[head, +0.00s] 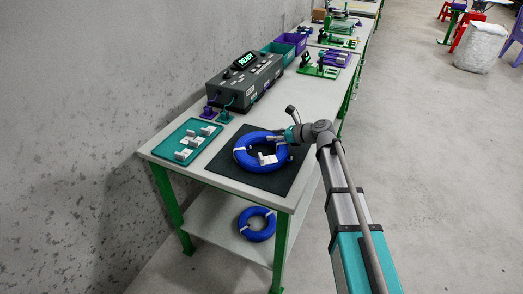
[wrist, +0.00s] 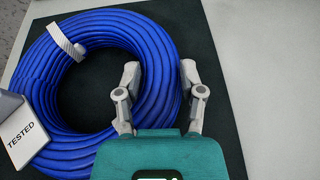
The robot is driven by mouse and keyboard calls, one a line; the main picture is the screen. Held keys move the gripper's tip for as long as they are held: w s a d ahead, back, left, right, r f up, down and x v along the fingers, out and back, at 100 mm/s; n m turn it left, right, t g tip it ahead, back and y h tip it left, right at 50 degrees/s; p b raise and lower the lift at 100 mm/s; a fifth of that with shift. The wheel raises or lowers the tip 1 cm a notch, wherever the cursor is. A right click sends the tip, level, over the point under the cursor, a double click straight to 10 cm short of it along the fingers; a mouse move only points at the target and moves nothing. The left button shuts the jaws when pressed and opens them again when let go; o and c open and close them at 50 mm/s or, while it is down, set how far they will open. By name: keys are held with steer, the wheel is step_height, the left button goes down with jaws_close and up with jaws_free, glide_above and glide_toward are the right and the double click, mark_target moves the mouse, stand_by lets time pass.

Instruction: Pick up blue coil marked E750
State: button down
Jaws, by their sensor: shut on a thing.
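A blue coil (head: 243,160) of cable with white ties lies on a dark mat on the bench. It fills the left of the wrist view (wrist: 60,85), where a white tag (wrist: 24,131) on it reads TESTED. No E750 marking is readable. My gripper (wrist: 159,72) has one finger inside the ring and one outside, shut on the coil's right side. In the head view my gripper (head: 283,139) is at the coil's right edge. A second blue coil (head: 257,225) lies on the lower shelf; its marking is unreadable.
The dark mat (head: 278,181) lies at the bench's near end. Left of it is a teal tray (head: 176,146) with several small white-grey pieces. Behind stands a dark device (head: 243,83) reading READY. Bins and green fixtures stand farther back. Open floor lies to the right.

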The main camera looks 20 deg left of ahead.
steer(key=shift+r, duration=0.1)
stand_by(0.3)
step_height(320, 180, up, 3)
steer(key=p, duration=0.3)
steer(key=s+d+r+p, duration=0.6)
steer(key=s+r+p, duration=0.3)
steer(key=s, duration=0.3)
steer(key=shift+s+d+r+p, duration=0.15)
steer(key=shift+d+r+p, duration=0.25)
steer(key=shift+p, duration=0.1)
stand_by(0.3)
